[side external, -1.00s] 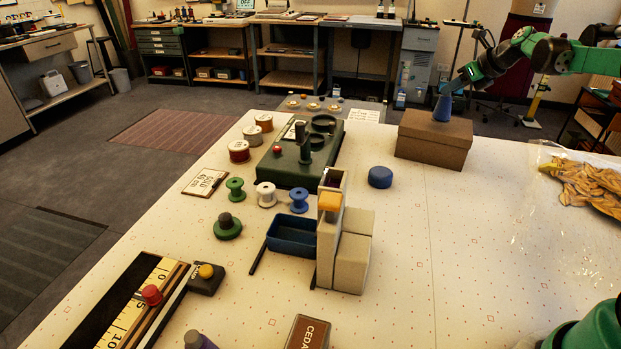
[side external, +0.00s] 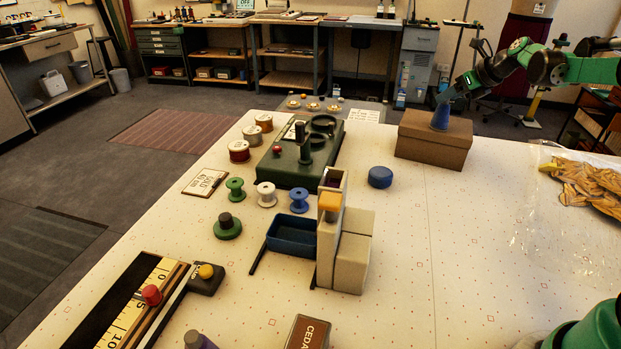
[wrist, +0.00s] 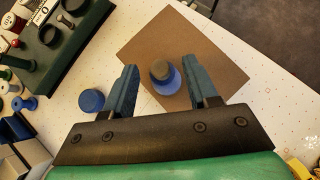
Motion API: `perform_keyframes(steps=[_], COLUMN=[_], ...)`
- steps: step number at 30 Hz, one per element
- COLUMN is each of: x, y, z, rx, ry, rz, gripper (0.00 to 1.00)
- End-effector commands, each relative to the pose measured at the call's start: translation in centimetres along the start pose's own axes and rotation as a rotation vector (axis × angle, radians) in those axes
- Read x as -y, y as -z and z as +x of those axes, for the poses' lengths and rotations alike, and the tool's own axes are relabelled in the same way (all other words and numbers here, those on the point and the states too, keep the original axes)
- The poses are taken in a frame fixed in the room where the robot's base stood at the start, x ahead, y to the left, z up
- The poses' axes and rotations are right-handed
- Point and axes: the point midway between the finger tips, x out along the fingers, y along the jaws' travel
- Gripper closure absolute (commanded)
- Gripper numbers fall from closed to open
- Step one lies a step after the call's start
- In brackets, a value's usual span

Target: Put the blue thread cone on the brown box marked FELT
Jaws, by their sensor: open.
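The blue thread cone (side external: 441,115) stands upright on the lid of the brown box (side external: 432,150) at the back right of the table. In the wrist view the cone (wrist: 165,78) sits on the brown lid (wrist: 205,50), between my two fingers. My gripper (wrist: 165,85) is open, with a gap between each finger and the cone. In the side view my gripper (side external: 448,97) is just above and around the cone's top. No FELT marking can be read on the box sides that show.
A round blue lid-like piece (side external: 380,177) lies left of the box. A green stand with rings (side external: 300,150), several spools and a grey block (side external: 345,245) are farther left. A clear bag of tan pieces (side external: 590,185) lies at right. The table front of the box is clear.

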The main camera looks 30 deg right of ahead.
Motion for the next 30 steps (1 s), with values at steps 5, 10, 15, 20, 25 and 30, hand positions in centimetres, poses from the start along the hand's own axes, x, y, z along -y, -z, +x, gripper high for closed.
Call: perform_keyframes(steps=[5,10,15,20,25,30], x=[0.1,0.1,0.0,0.0,-2.3,-11.1], y=[-0.1,-0.1,0.0,-0.1,-0.2,0.9], z=[-2.1,-5.7,-9.2,-11.4,-11.8,-11.3], rx=[-0.001,0.000,0.000,0.000,-0.020,-0.078], ry=[0.001,0.002,0.002,0.001,-0.014,-0.081], rz=[0.002,0.003,0.002,0.001,-0.158,-0.845], gripper=[0.48,0.48,0.48,0.48,0.48,0.48])
